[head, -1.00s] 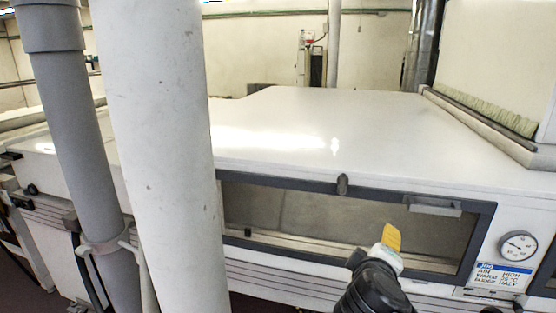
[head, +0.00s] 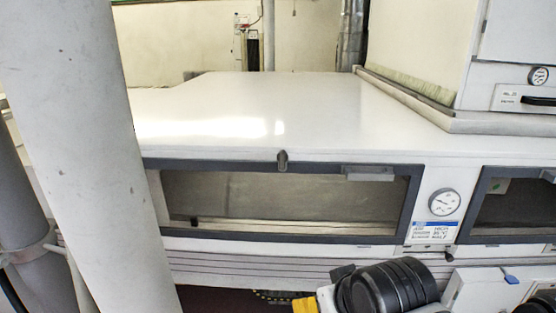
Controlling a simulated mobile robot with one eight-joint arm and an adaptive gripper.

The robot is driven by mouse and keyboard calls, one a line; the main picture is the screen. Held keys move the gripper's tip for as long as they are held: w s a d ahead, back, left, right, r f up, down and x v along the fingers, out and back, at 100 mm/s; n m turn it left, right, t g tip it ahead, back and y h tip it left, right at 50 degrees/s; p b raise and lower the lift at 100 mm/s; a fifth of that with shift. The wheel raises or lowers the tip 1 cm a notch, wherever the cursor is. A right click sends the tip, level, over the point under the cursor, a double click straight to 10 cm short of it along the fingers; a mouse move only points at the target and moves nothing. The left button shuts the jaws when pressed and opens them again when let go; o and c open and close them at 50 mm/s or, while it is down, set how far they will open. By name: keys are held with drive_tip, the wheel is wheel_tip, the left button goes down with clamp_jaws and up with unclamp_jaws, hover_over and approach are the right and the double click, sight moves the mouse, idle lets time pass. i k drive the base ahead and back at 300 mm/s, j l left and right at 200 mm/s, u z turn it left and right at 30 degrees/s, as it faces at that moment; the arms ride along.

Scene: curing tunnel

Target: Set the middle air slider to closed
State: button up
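The curing tunnel is a long white machine (head: 240,100) with a dark-framed window (head: 290,200) in its front. Below the label are a small dark knob (head: 449,258) and, lower right, a blue tab (head: 511,279) on a white part. I cannot tell which, if either, is the middle air slider, or its setting. My black and white arm enters at the bottom. A yellow part at its end, my gripper (head: 305,305), is cut off by the bottom edge, left of the knob and the tab. Its fingers cannot be made out.
A round gauge (head: 444,202) sits above a blue and white label (head: 431,232). A second window (head: 515,208) is at the right. A thick pale post (head: 75,130) stands close at the left. A white cabinet (head: 415,50) rises at upper right.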

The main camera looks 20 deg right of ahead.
sight(449, 258)
drive_tip(key=z, duration=1.35)
